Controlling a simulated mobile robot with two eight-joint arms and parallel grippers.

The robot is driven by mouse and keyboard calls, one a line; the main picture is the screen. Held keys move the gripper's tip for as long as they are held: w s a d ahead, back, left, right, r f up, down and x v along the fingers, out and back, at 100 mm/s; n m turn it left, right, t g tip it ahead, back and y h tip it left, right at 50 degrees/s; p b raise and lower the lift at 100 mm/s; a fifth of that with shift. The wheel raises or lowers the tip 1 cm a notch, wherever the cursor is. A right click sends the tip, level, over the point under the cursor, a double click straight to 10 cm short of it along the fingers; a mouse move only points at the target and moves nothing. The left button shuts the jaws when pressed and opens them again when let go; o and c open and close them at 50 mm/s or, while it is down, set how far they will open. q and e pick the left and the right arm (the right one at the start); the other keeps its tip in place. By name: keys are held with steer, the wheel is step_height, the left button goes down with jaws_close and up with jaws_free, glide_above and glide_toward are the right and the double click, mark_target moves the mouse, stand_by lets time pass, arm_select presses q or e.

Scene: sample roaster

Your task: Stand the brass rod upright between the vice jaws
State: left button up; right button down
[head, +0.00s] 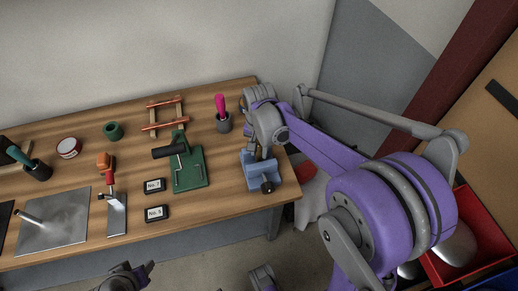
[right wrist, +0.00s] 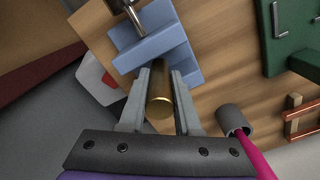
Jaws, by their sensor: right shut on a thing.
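The blue vice (head: 259,174) stands at the right front corner of the bench, with a dark screw knob at its front. It also shows in the right wrist view (right wrist: 150,48), just beyond my fingertips. My right gripper (right wrist: 161,78) is shut on the brass rod (right wrist: 160,105), whose round end faces the camera. The rod's far end lies close to the vice; I cannot tell whether it is between the jaws or touching them. In the head view my right arm hides the rod. A dark part at the bottom edge appears to be my left gripper (head: 130,278); its fingers are unclear.
A grey cup with a pink-handled tool (head: 220,104) stands behind the vice. A green press (head: 190,170) stands left of it, with two black number tags (head: 156,213) nearby. A red bin (head: 480,240) is at the far right. Bare wood lies between the press and vice.

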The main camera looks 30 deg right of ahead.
steer(key=shift+f, duration=0.15)
steer(key=shift+r, duration=0.2)
steer(key=shift+r+p, duration=1.45)
steer(key=shift+r, duration=0.4)
steer(key=shift+f, duration=0.2)
steer(key=shift+f+b, duration=1.45)
steer(key=shift+f, duration=0.4)
steer(key=shift+r, duration=0.15)
steer(key=shift+r+p, duration=1.5)
steer(key=shift+r, duration=0.45)
steer(key=shift+f, duration=0.35)
steer(key=shift+f+b, duration=1.45)
steer(key=shift+f, duration=0.35)
